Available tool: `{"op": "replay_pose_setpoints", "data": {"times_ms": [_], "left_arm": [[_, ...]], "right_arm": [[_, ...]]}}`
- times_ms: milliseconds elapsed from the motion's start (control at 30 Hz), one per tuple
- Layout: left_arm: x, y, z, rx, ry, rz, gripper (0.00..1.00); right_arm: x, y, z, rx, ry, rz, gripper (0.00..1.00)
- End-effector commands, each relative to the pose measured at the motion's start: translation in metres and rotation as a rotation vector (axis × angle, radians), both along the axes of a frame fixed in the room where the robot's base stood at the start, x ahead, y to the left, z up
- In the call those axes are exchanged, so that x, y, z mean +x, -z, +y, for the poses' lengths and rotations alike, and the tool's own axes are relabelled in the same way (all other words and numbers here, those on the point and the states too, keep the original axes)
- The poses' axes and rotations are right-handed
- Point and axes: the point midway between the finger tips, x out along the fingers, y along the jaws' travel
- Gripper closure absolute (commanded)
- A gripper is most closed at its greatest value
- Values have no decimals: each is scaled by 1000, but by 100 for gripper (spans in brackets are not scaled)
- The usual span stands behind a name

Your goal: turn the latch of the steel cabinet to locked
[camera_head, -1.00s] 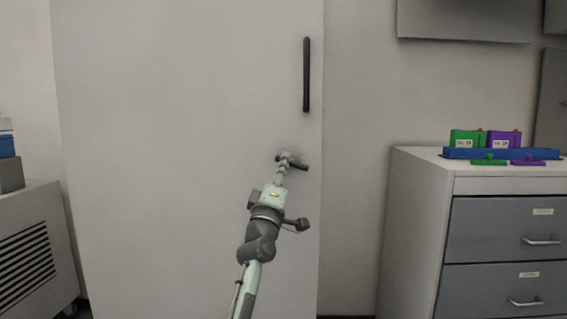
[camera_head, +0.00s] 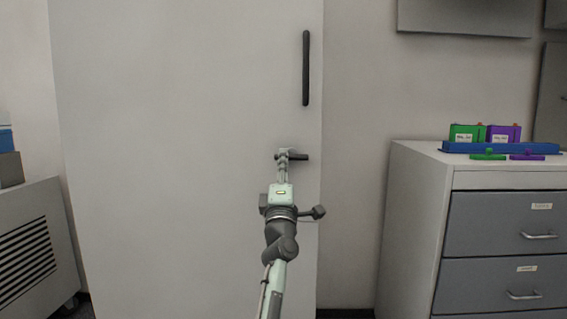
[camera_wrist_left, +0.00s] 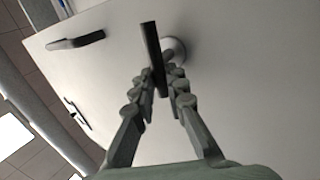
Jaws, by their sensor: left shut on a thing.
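The steel cabinet (camera_head: 180,150) fills the left and middle of the head view, its light grey door closed. Its latch (camera_head: 301,157) is a short dark bar near the door's right edge, below the long handle. The bar lies almost level in the head view. My left gripper (camera_head: 284,153) is at the latch and covers part of it. In the left wrist view the latch (camera_wrist_left: 151,50) stands out from a round silver base, and the fingers of my left gripper (camera_wrist_left: 164,76) are shut on it. My right gripper is not in view.
A long dark vertical handle (camera_head: 306,68) is above the latch. A drawer unit (camera_head: 415,220) stands to the right, carrying a blue tray (camera_head: 500,148) with green and purple blocks. A vented grey unit (camera_head: 35,235) stands at the left.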

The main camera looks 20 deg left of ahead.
Motion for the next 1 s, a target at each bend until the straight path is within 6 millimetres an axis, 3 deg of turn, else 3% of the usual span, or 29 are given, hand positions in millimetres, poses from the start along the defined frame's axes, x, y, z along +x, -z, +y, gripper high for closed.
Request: {"op": "replay_pose_setpoints", "data": {"times_ms": [100, 133, 300, 667, 1000], "left_arm": [[0, 0, 1, -3, 1, -1, 100], [0, 0, 1, -3, 1, -1, 86], [0, 0, 0, -1, 0, 0, 67], [-5, 4, -2, 0, 0, 1, 67], [-48, 34, -14, 0, 0, 1, 67]], "right_arm": [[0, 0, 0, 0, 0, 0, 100], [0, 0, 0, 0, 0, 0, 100], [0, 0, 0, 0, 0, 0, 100], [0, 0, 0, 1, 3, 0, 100], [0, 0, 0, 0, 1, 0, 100]]}}
